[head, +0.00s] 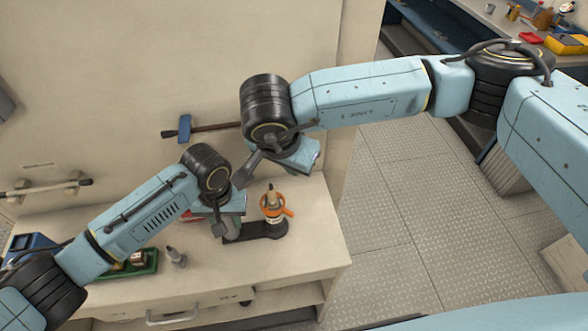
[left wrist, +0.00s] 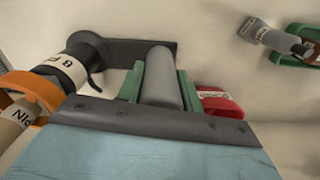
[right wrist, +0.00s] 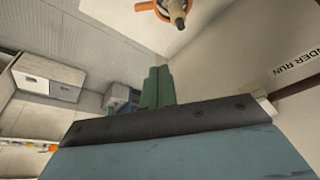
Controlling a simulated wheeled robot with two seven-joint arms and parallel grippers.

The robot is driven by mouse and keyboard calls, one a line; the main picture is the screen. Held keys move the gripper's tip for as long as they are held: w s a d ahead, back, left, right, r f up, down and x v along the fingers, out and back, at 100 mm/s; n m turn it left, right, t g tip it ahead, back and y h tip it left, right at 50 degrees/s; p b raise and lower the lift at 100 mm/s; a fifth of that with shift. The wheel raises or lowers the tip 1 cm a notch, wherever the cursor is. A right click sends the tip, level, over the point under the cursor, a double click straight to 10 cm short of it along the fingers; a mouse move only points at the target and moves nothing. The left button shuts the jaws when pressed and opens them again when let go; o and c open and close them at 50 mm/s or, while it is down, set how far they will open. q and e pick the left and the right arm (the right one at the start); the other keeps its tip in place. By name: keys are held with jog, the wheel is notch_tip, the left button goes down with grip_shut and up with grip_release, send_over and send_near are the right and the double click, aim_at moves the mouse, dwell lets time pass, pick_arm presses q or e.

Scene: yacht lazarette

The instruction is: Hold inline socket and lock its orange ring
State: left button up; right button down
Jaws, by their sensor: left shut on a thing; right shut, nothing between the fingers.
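The inline socket (head: 271,225) stands upright on the worktop, a pale labelled body with an orange ring (head: 278,210) and a tan part on top. In the left wrist view, its black labelled part (left wrist: 70,68) and orange ring (left wrist: 38,90) are at the left. A black bracket (left wrist: 125,50) runs from there to a grey post (left wrist: 160,80). My left gripper (left wrist: 158,85) is shut on that post. My right gripper (right wrist: 157,86) is shut and empty, above and behind the socket, apart from it. The orange ring also shows at the top of the right wrist view (right wrist: 146,6).
A green tray (head: 150,263) with small items and a grey fitting (head: 176,257) lie on the worktop at left, near a blue bin (head: 30,243). A red item (left wrist: 218,102) lies beside my left gripper. The worktop right of the socket is clear. A wall rises behind.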

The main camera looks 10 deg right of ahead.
dwell(0.3)
pick_arm(q)
jog(key=o, duration=1.3)
